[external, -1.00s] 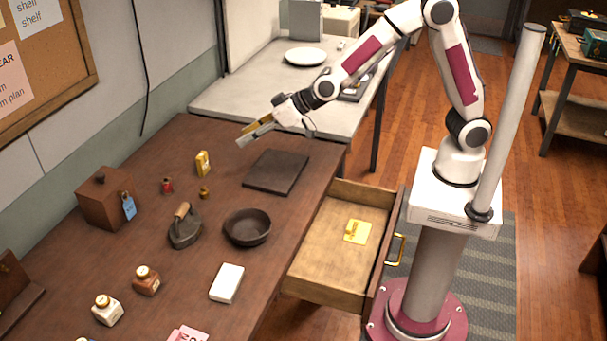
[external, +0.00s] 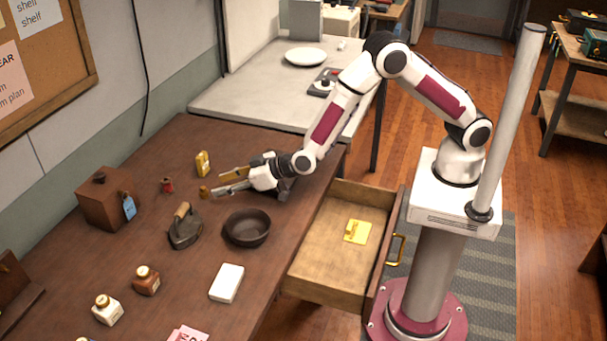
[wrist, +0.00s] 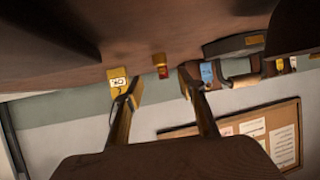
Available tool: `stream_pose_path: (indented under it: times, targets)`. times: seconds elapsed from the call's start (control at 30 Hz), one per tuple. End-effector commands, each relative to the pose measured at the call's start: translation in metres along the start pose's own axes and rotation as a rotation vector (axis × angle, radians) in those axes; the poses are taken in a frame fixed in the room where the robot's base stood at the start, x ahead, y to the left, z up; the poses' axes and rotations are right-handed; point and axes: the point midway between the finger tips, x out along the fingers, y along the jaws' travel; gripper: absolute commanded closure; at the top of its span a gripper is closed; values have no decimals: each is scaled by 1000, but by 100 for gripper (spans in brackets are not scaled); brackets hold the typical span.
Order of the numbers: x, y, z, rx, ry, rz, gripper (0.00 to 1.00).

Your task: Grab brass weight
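The brass weight (external: 204,192) is a small brass-coloured piece standing on the dark wooden table. In the wrist view, which is upside down, the brass weight (wrist: 159,59) hangs from the tabletop near the middle, ahead of and between my fingers. My gripper (external: 217,184) is low over the table to the right of the weight, its fingers pointing at it. In the wrist view my gripper (wrist: 158,82) is open, with nothing between its fingertips. The fingertips look close to the weight; I cannot tell the exact gap.
A yellow object (external: 203,163) and a small red object (external: 167,185) stand near the weight. A flat iron (external: 186,230), a dark bowl (external: 246,228) and a wooden box (external: 106,205) stand around. An open drawer (external: 320,260) juts out at right, holding a yellow item.

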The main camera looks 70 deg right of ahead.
Motion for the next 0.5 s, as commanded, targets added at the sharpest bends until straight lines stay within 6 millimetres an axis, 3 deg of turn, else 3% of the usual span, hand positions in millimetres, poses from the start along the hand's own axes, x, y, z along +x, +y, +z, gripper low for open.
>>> stream_pose_path:
  times: [0.5]
  targets:
    - [8,0,-1,1,1,1,60]
